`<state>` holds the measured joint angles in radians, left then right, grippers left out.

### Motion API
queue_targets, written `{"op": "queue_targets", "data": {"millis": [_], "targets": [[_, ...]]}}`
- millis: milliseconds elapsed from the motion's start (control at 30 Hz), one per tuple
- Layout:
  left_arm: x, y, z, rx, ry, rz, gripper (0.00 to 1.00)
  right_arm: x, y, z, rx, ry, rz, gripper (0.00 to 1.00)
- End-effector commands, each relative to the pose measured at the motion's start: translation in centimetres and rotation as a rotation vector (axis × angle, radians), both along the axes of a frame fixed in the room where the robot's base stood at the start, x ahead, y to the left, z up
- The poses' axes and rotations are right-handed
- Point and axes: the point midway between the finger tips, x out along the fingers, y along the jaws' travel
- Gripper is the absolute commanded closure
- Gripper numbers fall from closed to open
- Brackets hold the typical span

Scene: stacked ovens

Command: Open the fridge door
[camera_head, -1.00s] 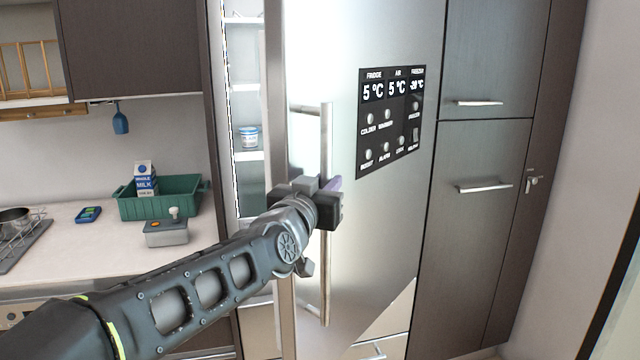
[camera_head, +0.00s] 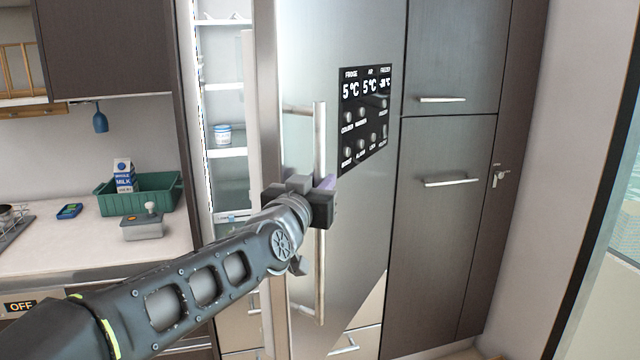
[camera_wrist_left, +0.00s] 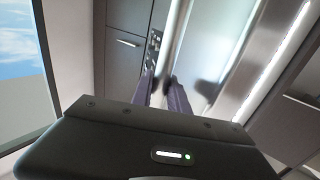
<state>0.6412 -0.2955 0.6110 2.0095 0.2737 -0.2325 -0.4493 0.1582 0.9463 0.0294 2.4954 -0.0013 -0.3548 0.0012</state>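The fridge door (camera_head: 345,220) is silver with a black control panel (camera_head: 366,118) and stands ajar. Lit shelves (camera_head: 226,152) show through the gap on its left. A long vertical bar handle (camera_head: 320,275) is on the door's left part. My left gripper (camera_head: 322,197) is at the middle of this handle, its fingers closed around the bar. In the left wrist view the dark fingers (camera_wrist_left: 165,92) meet at the handle, and the grip is partly hidden by the gripper body. My right gripper is not in view.
A counter (camera_head: 85,243) on the left holds a green crate (camera_head: 155,198), a milk carton (camera_head: 124,176) and a grey lidded container (camera_head: 142,229). Tall dark cabinets (camera_head: 450,150) stand right of the fridge. A window or glass panel (camera_head: 625,235) is at the far right.

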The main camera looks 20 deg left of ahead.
Motion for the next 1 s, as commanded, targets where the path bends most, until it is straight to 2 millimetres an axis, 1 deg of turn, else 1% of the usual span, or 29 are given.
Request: {"op": "queue_targets", "data": {"millis": [33,233,500,633,767,1000], "targets": [[0.0,0.0,0.1,0.000,-0.002,0.001,0.76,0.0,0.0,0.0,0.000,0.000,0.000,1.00],[0.0,0.0,0.0,0.000,-0.001,0.000,0.59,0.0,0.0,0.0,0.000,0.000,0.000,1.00],[0.0,0.0,0.0,0.000,0.000,0.000,0.59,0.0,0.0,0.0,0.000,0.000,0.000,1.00],[-0.6,-0.1,-0.1,0.001,-0.001,-0.001,0.59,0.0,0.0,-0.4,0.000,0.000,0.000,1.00],[-2.1,-0.4,-0.2,0.004,-0.003,-0.001,0.59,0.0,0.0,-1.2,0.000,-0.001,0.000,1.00],[-6.0,-0.7,-0.1,0.001,-0.004,0.000,0.59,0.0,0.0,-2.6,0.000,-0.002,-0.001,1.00]]}}
